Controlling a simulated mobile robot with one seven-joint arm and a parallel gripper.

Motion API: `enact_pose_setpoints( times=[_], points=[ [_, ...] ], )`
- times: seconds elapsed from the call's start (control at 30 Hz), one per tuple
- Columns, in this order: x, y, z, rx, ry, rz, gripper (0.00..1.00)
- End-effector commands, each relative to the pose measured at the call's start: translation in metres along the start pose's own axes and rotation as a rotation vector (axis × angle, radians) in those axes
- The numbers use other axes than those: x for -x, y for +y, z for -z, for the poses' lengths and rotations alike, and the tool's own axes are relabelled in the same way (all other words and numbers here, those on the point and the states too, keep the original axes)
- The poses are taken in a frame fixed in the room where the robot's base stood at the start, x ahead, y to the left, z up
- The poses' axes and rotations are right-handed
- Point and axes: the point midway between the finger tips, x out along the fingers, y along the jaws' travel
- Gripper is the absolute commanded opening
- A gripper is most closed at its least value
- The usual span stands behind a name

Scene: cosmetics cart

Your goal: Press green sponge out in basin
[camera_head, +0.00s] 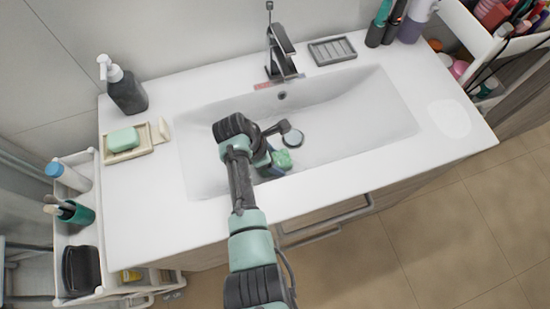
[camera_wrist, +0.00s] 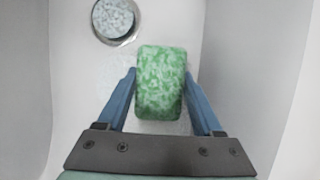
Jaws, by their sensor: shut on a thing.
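The green sponge (camera_wrist: 160,85) is held between the two blue fingers of my gripper (camera_wrist: 160,95) in the wrist view. White patches mottle its green surface. In the head view the sponge (camera_head: 282,159) is inside the white basin (camera_head: 360,110), on its left half near the front wall. My gripper (camera_head: 268,165) reaches down into the basin there and is partly hidden by my arm. The round drain (camera_head: 293,138) lies just beyond the sponge and also shows in the wrist view (camera_wrist: 116,20). I cannot tell whether the sponge touches the basin floor.
A faucet (camera_head: 282,50) stands behind the basin, with a grey soap dish (camera_head: 332,50) beside it. A dark pump bottle (camera_head: 127,92) and a tray (camera_head: 142,152) with a green soap bar (camera_head: 122,139) stand left. Carts flank the counter. The basin's right half is clear.

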Motion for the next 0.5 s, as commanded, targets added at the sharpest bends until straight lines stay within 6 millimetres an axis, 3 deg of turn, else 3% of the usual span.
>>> enact_pose_setpoints(
  times=[0.17, 0.5],
  points=[
    [0.001, -0.003, 0.0, 0.002, 0.004, 0.005, 0.23],
    [0.034, -0.001, -0.014, 0.0, 0.002, 0.002, 0.23]
  ],
)
